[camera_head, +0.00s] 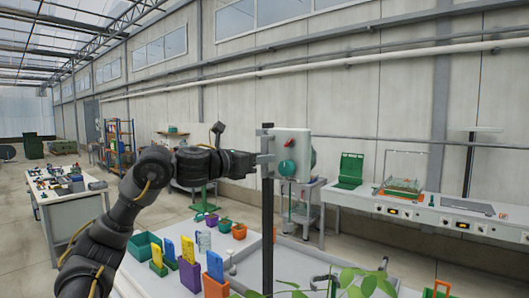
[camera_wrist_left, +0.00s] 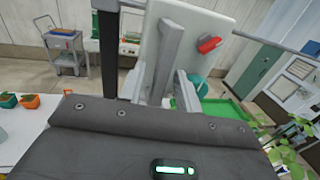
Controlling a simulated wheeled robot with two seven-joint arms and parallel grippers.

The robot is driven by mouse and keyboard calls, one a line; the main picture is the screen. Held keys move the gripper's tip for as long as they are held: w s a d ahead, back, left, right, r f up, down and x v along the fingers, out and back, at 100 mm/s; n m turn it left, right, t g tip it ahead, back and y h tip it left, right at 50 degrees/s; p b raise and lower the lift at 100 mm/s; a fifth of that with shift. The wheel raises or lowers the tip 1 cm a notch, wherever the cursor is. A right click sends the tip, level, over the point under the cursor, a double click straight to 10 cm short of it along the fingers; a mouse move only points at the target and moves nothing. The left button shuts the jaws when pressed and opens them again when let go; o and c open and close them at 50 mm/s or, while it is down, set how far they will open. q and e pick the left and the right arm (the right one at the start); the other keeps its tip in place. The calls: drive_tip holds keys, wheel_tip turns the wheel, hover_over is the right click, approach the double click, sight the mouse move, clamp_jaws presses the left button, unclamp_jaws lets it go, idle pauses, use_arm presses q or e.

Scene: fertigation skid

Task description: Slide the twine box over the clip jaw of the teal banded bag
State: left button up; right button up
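My left gripper (camera_head: 268,150) is raised in the middle of the head view, at a pale box (camera_head: 300,143) with a red knob and a round teal part. The box is beside the top of a dark post (camera_head: 267,215). In the left wrist view the pale box (camera_wrist_left: 196,38) is just beyond the fingers, which stand apart, with a grey bar between them. Whether they grip it I cannot tell. I cannot make out for sure which thing is the twine box, nor the teal banded bag or its clip jaw. My right gripper is not in view.
Below the gripper is a pale bench with a green bin (camera_head: 145,246), a purple bin (camera_head: 190,273) and several upright coloured pieces. Leaves (camera_head: 350,281) are at the bottom front. A long white bench (camera_head: 420,208) stands at the right, and a trolley (camera_wrist_left: 65,47) at the back.

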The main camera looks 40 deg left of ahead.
use_arm(q)
drive_tip(key=shift+w+d, duration=0.15)
drive_tip(key=shift+w, duration=0.5)
clamp_jaws()
